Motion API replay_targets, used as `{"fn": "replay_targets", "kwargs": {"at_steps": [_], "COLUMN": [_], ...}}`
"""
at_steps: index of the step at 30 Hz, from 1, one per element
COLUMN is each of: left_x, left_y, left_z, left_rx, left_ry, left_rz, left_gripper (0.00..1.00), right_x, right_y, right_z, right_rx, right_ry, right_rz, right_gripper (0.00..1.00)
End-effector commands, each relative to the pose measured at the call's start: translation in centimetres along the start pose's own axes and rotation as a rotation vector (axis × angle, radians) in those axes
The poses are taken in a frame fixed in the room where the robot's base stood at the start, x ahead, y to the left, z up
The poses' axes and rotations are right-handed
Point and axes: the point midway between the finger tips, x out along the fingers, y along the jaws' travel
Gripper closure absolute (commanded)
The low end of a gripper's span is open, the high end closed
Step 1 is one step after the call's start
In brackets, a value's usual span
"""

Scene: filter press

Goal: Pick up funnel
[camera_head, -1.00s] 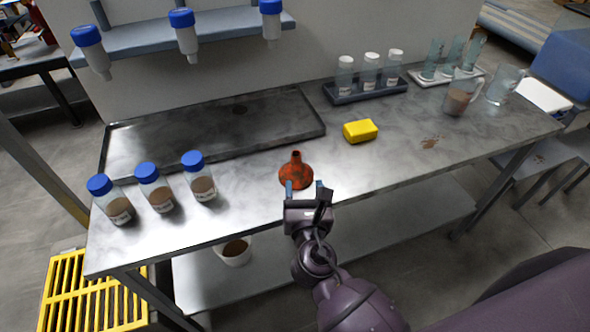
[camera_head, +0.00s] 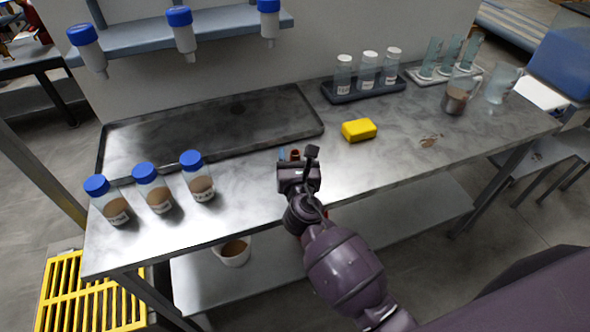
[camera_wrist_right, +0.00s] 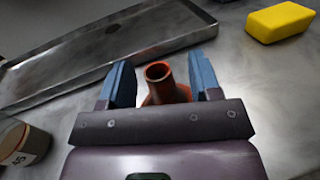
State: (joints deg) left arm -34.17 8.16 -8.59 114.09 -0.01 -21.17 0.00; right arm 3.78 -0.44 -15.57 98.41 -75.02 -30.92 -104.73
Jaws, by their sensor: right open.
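The orange-red funnel (camera_wrist_right: 160,80) stands on the metal table with its narrow spout up. In the right wrist view the spout shows between the two blue fingers of my right gripper (camera_wrist_right: 162,82), with a gap on each side. The gripper is open and its body hides the funnel's wide lower part. In the head view my right gripper (camera_head: 292,157) covers almost all of the funnel, and only the spout tip (camera_head: 295,154) shows. My left gripper is not in view.
A yellow sponge (camera_head: 359,130) lies to the right of the funnel. A shallow dark tray (camera_head: 215,132) lies behind it. Several blue-capped jars of brown matter (camera_head: 157,194) stand at the left. A rack of white-capped bottles (camera_head: 366,90) and a jug (camera_head: 457,98) stand further back right.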

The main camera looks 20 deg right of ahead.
Motion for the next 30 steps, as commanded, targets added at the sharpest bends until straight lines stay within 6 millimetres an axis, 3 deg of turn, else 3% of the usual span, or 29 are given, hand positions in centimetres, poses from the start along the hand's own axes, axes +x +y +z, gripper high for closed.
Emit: {"fn": "replay_targets", "kwargs": {"at_steps": [8, 20, 30], "left_x": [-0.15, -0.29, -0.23], "left_y": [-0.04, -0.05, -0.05], "left_z": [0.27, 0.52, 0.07], "left_rx": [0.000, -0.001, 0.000], "left_ry": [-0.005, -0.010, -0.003], "left_rz": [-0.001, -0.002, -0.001], "left_gripper": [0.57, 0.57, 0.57], "right_x": [0.39, 0.37, 0.38], "right_y": [-0.04, -0.03, -0.01], "right_z": [0.00, 0.01, 0.40], "right_rx": [0.000, 0.000, 0.001], "right_ry": [0.000, 0.000, -0.001], "right_rz": [0.000, 0.000, 0.000], "right_gripper": [0.43, 1.00, 1.00]}}
